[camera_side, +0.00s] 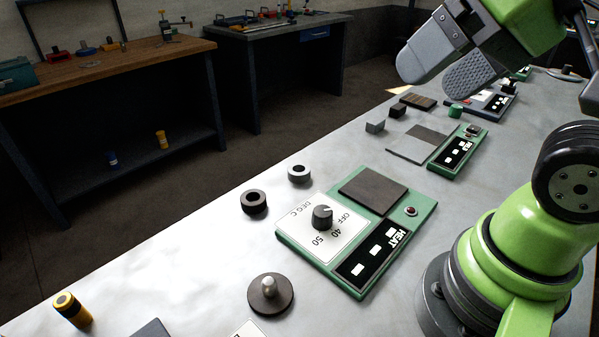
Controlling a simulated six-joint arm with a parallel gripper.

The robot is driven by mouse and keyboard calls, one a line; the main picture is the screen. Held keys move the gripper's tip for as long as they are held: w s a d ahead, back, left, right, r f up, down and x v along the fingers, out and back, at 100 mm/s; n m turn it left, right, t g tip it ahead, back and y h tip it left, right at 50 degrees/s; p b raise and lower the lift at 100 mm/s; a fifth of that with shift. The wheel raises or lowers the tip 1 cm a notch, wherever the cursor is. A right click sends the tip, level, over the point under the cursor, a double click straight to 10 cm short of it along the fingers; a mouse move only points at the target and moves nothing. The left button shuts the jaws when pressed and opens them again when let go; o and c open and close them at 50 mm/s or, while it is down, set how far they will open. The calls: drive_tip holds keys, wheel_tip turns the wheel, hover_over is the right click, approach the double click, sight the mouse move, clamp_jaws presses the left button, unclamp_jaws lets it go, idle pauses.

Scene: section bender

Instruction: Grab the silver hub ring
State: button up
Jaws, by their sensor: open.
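A silver hub ring (299,173) lies flat on the grey bench, its dark hole facing up. A similar dark ring (254,202) lies just to its lower left, apart from it. My gripper (440,80) is at the upper right, raised above the bench and well away from the silver ring. Its two grey fingers are apart, with nothing seen between them.
A green heat panel (357,232) with a knob (322,217) stands right of the rings. A dark disc with a silver post (270,293) and a yellow-black cylinder (72,309) are nearer the front. Small blocks (375,126) lie farther back. Bench left of the rings is clear.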

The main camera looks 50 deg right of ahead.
drive_tip(key=shift+w, duration=0.1)
drive_tip(key=g+h, duration=0.3)
drive_tip(key=h, duration=0.1)
hover_over(300, 166)
drive_tip(key=s+a, duration=0.3)
drive_tip(key=f, duration=2.5)
drive_tip(key=shift+s+d+f, duration=0.1)
drive_tip(key=shift+s+f, duration=0.1)
drive_tip(key=shift+f, duration=0.1)
drive_tip(key=shift+d+x, duration=0.2)
drive_tip(key=shift+x, duration=2.6)
drive_tip(key=shift+w+r, duration=0.1)
drive_tip(key=c, duration=1.2)
